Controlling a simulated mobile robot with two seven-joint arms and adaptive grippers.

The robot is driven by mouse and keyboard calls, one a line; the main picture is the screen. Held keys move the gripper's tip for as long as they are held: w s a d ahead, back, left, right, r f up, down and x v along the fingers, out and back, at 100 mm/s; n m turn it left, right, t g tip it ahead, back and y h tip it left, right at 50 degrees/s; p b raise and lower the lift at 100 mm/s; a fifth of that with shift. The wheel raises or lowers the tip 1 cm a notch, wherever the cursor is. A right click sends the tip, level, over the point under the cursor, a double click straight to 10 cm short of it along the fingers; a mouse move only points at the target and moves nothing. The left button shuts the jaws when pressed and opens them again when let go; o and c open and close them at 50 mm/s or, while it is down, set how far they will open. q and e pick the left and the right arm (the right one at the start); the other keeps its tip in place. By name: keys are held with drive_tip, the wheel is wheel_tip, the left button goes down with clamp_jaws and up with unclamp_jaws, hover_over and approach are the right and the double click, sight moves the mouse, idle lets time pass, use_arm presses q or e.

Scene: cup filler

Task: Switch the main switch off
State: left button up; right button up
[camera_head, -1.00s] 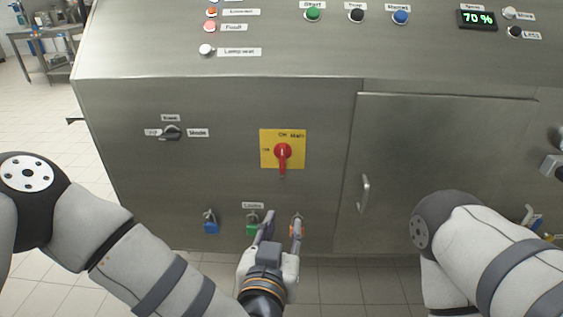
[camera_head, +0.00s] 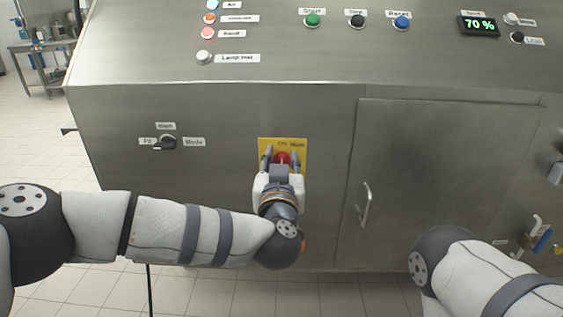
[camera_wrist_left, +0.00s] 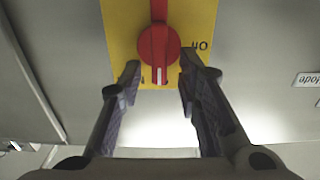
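The main switch is a red rotary knob (camera_head: 283,158) on a yellow plate (camera_head: 296,143) on the steel cabinet front. My left gripper (camera_head: 281,156) is in front of the plate, one finger on each side of the knob. My right gripper is out of view; only my right arm shows.
A black mode selector (camera_head: 167,143) is left of the plate. A door handle (camera_head: 364,204) stands out to the right. Coloured buttons (camera_head: 312,20) and a "70 %" display (camera_head: 478,23) are on the sloped panel above.

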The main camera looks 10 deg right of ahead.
use_arm(q)
drive_tip(key=shift+c, duration=0.2)
clamp_jaws()
